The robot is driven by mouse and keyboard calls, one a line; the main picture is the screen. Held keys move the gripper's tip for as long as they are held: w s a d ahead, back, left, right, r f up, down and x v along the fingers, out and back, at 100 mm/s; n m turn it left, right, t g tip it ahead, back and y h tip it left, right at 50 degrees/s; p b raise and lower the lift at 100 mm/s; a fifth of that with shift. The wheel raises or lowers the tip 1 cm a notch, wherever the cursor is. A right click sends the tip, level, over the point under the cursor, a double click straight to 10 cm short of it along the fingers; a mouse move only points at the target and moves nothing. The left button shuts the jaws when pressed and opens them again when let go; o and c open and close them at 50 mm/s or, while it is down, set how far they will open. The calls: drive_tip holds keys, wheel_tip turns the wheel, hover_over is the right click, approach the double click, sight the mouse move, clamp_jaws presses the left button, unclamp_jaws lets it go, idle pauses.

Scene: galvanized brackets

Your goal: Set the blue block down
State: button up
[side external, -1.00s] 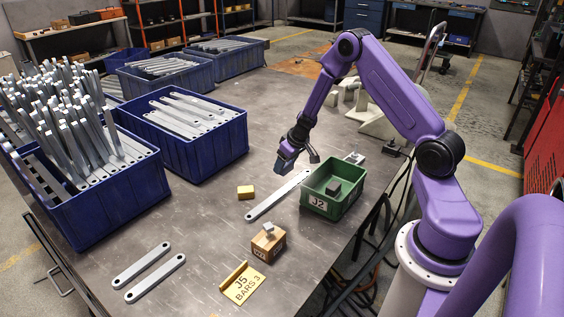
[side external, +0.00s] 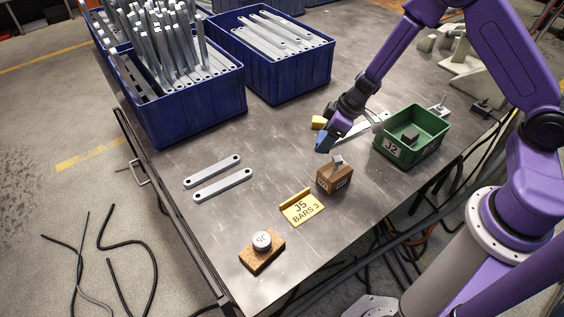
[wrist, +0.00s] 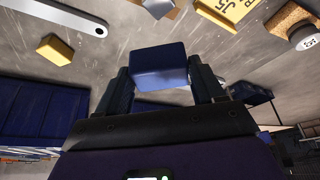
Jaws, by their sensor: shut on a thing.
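My gripper (side external: 328,138) is shut on the blue block (side external: 323,146), at the middle of the grey table (side external: 270,160). In the wrist view the blue block (wrist: 158,66) sits between the two dark fingers of my gripper (wrist: 162,76). The side view does not clearly show whether a gap lies under the block. In that view it appears between a yellow block (side external: 317,121) and a brown wooden block (side external: 335,177) with a metal piece on top.
A green bin (side external: 423,151) marked J2 stands to the right. A metal bar (side external: 358,127) lies partly behind my gripper. Two bars (side external: 222,185) lie at left, near a yellow J5 sign (side external: 302,208) and a cork block (side external: 262,257). Blue crates (side external: 190,113) stand behind.

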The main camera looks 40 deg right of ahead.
drive_tip(key=shift+n, duration=0.8)
drive_tip(key=w+a+f, duration=0.2)
drive_tip(key=w+f, duration=0.1)
drive_tip(key=w, duration=0.1)
drive_tip(key=w+a+f, duration=0.2)
drive_tip(key=w+f, duration=0.1)
drive_tip(key=w+a+f, duration=0.2)
drive_tip(key=w+f, duration=0.1)
drive_tip(key=w, duration=0.1)
drive_tip(key=shift+w+f, duration=0.3)
drive_tip(key=shift+f, duration=0.05)
drive_tip(key=shift+w+f, duration=0.1)
drive_tip(key=shift+f, duration=1.5)
drive_tip(key=shift+f, duration=0.15)
drive_tip(key=o, duration=1.1)
drive_tip(key=shift+o, duration=0.2)
drive_tip(key=v, duration=1.2)
drive_tip(key=shift+d, duration=0.15)
